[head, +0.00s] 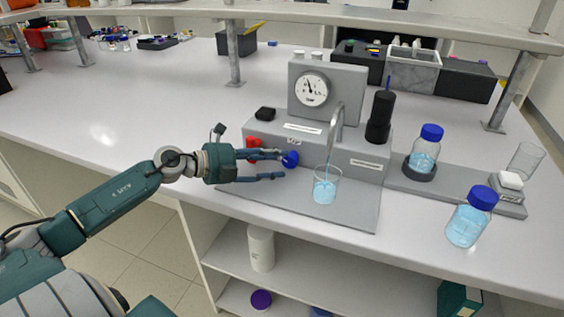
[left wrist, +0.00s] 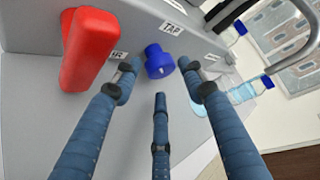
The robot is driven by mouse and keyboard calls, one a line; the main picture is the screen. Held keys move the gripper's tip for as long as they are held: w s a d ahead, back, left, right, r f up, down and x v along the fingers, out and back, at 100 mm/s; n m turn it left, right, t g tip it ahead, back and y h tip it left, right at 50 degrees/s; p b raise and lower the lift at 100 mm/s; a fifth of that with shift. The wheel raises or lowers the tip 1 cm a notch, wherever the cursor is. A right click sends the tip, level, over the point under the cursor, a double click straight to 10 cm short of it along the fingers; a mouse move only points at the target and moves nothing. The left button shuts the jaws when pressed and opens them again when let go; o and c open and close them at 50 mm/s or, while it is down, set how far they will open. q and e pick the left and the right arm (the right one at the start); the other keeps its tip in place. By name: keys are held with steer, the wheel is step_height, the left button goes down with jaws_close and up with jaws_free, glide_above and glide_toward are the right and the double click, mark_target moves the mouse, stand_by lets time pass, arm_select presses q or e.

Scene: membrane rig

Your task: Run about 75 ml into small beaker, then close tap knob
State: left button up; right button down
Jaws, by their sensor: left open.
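The blue tap knob (head: 291,159) is on the front of the grey rig, beside a red handle (head: 254,143). My left gripper (head: 279,166) is open, its fingers pointing at the knob. In the left wrist view the knob (left wrist: 158,62) sits below the TAP label, between the spread fingers (left wrist: 160,85); I cannot tell whether any finger touches it. The small beaker (head: 327,186) stands upright on the rig's base under the curved spout (head: 335,125), with blue liquid in its lower part. Its marks are too small to read. My right gripper is out of view.
A dial gauge (head: 311,89) tops the rig. A blue-capped bottle (head: 424,152) stands in a dark holder to the right; another bottle (head: 467,222) stands nearer the front edge. The bench left of the rig (head: 130,105) is mostly clear.

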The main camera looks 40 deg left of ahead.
mark_target(291, 159)
arm_select(q)
steer(key=shift+x, duration=0.9)
steer(key=shift+w+d+f, duration=0.15)
steer(key=shift+w+d, duration=0.05)
steer(key=shift+w, duration=0.15)
steer(key=shift+c, duration=0.5)
steer(key=c, duration=0.7)
steer(key=shift+c, duration=0.2)
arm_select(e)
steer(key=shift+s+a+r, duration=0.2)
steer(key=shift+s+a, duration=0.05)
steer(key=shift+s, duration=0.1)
